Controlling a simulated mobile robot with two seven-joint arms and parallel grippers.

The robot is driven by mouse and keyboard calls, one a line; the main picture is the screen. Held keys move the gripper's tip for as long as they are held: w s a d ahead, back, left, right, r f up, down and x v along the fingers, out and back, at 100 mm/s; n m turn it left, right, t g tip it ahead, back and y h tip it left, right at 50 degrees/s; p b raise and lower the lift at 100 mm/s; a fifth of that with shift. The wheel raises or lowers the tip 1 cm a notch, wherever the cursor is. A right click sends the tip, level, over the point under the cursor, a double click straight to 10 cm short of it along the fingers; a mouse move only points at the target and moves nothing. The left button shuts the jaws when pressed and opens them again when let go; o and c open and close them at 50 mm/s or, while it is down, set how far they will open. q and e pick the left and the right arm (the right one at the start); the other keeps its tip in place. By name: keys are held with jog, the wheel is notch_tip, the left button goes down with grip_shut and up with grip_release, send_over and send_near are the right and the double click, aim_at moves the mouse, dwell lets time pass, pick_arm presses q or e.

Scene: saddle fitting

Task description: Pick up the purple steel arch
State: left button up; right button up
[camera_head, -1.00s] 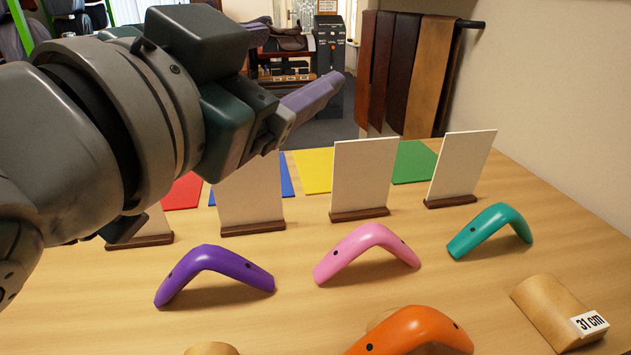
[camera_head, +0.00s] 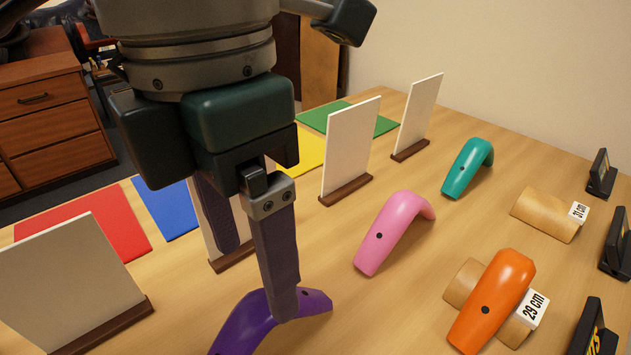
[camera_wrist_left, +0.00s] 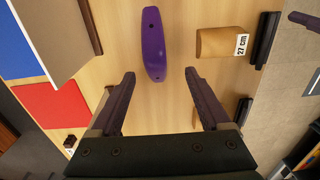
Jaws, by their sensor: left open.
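The purple steel arch (camera_head: 240,325) stands on the wooden table at the bottom of the head view, partly hidden by a finger of my left gripper (camera_head: 255,284). That gripper points down over the arch, fingers apart and empty. In the left wrist view the purple arch (camera_wrist_left: 153,45) lies ahead, its near end in line with the gap between the open fingertips (camera_wrist_left: 160,73). No contact shows.
A pink arch (camera_head: 392,232) is to the right, then an orange arch (camera_head: 497,290) on a wooden form and a teal arch (camera_head: 467,165). White upright panels (camera_head: 350,145) stand behind. A form labelled 27 cm (camera_wrist_left: 217,42) lies beside the purple arch.

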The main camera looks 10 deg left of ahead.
aim_at(261, 310)
pick_arm(q)
jog(key=f, duration=0.3)
jog(key=shift+w+a+f, duration=0.1)
jog(key=shift+a+f, duration=0.15)
jog(key=shift+f, duration=0.05)
jog(key=f, duration=0.6)
jog(key=shift+w+f, duration=0.1)
jog(key=shift+w, duration=0.1)
grip_shut()
